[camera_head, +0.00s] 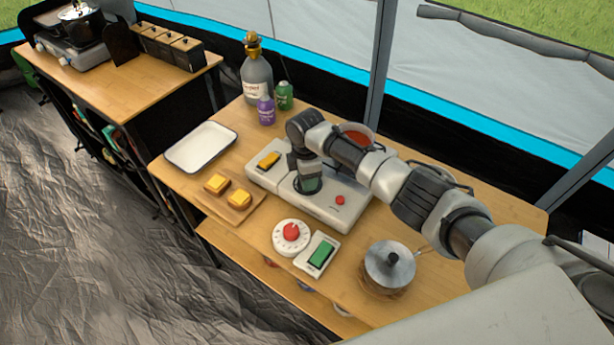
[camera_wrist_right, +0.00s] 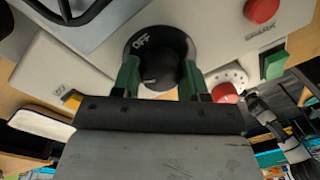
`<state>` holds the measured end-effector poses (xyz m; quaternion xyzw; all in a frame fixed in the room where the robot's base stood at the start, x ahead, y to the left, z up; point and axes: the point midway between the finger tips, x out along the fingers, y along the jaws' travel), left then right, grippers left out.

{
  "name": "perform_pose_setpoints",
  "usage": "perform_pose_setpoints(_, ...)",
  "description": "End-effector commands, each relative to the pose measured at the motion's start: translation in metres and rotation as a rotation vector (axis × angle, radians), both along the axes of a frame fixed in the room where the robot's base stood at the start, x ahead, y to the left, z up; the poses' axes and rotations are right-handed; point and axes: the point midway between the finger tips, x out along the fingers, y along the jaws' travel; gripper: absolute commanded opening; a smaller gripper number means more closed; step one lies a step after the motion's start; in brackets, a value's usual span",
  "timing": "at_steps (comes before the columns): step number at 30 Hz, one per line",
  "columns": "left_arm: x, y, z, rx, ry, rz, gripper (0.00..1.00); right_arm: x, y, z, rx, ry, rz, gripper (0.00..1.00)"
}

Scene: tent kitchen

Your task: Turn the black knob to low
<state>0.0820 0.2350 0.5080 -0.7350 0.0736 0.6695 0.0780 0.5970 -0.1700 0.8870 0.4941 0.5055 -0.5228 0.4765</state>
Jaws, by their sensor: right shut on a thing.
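The black knob (camera_wrist_right: 157,52) is on the front of a white stove, with the word OFF at its upper left in the right wrist view. The white stove (camera_head: 318,212) stands mid-table in the head view. My right gripper (camera_head: 308,184) reaches down over it and hides the knob there. In the wrist view, the green fingers of my right gripper (camera_wrist_right: 161,80) are on both sides of the knob's grip, shut on it. Any low mark is not readable. My left gripper is not in view.
A round timer with a red dial (camera_head: 291,235), a green-switched box (camera_head: 320,253) and a pot (camera_head: 390,265) stand in front. A white tray (camera_head: 201,147) and bread on a board lie left.

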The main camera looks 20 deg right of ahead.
Motion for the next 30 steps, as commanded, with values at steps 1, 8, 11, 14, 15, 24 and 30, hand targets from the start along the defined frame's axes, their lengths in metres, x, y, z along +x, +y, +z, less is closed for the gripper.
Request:
perform_pose_setpoints(1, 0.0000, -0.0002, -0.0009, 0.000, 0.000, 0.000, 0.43, 0.0006, 0.0008, 0.0008, 0.003, -0.002, 0.046, 0.20)
perform_pose_setpoints(8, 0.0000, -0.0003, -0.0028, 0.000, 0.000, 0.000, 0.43, 0.0001, 0.0010, 0.0010, 0.002, -0.002, 0.264, 0.20)
perform_pose_setpoints(11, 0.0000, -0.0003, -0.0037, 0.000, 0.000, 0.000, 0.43, -0.0001, 0.0011, 0.0010, 0.003, -0.002, 0.358, 0.20)
perform_pose_setpoints(14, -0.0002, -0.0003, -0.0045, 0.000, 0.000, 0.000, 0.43, -0.0002, 0.0011, 0.0010, 0.002, -0.003, 0.454, 0.20)
perform_pose_setpoints(15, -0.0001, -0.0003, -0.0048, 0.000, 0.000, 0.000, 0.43, -0.0003, 0.0011, 0.0010, 0.002, -0.003, 0.492, 0.20)
perform_pose_setpoints(24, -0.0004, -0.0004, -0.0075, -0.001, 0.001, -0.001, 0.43, -0.0009, 0.0013, 0.0012, 0.002, -0.004, 0.778, 0.20)
perform_pose_setpoints(30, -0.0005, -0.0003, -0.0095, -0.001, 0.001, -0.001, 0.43, -0.0011, 0.0005, 0.0013, 0.001, -0.003, 0.967, 0.20)
